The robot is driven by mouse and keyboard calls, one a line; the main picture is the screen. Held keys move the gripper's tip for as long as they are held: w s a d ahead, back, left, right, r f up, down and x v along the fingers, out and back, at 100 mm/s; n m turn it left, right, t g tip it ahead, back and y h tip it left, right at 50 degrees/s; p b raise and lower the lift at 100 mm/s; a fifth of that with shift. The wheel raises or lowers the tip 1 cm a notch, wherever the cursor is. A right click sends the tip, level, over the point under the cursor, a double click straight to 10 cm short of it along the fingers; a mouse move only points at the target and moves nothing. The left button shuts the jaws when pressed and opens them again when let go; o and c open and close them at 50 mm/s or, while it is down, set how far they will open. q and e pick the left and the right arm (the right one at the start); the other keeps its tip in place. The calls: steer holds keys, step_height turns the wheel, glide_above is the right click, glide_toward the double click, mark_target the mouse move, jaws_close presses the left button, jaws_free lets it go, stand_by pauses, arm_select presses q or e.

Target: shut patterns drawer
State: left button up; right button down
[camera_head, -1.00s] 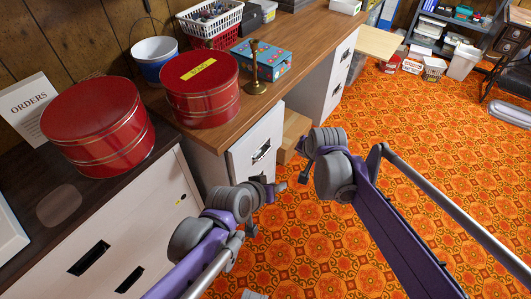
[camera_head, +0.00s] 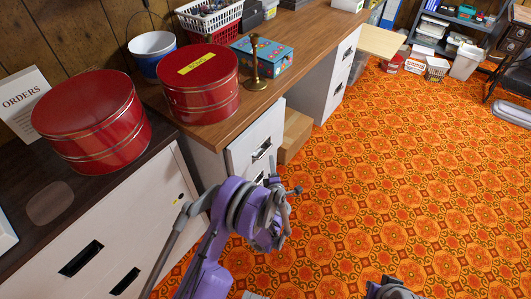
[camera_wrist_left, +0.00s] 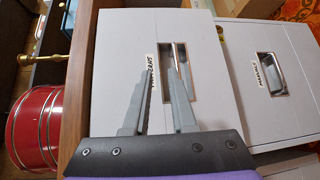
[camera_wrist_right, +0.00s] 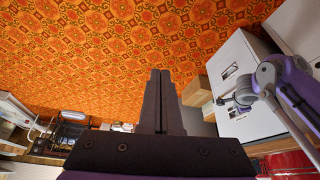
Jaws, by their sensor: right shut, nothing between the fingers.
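A white drawer unit (camera_head: 257,146) stands under the wooden desk top. In the left wrist view, its upper drawer front (camera_wrist_left: 115,60) and lower drawer front (camera_wrist_left: 285,115) each have a recessed metal handle and a small label I cannot read surely. I cannot tell how far either drawer stands out. My left gripper (camera_head: 284,188) is in front of the unit; in the left wrist view its fingers (camera_wrist_left: 162,65) are apart and empty, over the upper drawer's handle. My right gripper (camera_wrist_right: 160,75) is shut and empty over the carpet, with the drawer unit to its right.
Red tins (camera_head: 200,88) stand on the desk and on the dark-topped cabinet (camera_head: 95,255) at left. A brass candlestick-like item (camera_head: 254,62) is near the desk edge. A cardboard box (camera_head: 294,137) is beside the drawer unit. The orange patterned carpet (camera_head: 400,180) is clear.

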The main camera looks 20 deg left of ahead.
mark_target(265, 152)
arm_select(q)
steer(key=shift+n+g+y, duration=0.3)
steer(key=shift+n, duration=0.4)
steer(key=w+a+f, duration=0.1)
steer(key=w+a, duration=0.1)
steer(key=w+a+f, duration=0.2)
steer(key=w, duration=0.1)
steer(key=w+a+f, duration=0.1)
steer(key=w+a, duration=0.1)
steer(key=w, duration=0.1)
steer(key=shift+w+f, duration=0.25)
steer(key=shift+f, duration=0.05)
steer(key=shift+c, duration=0.2)
jaws_close()
steer(key=shift+b, duration=0.3)
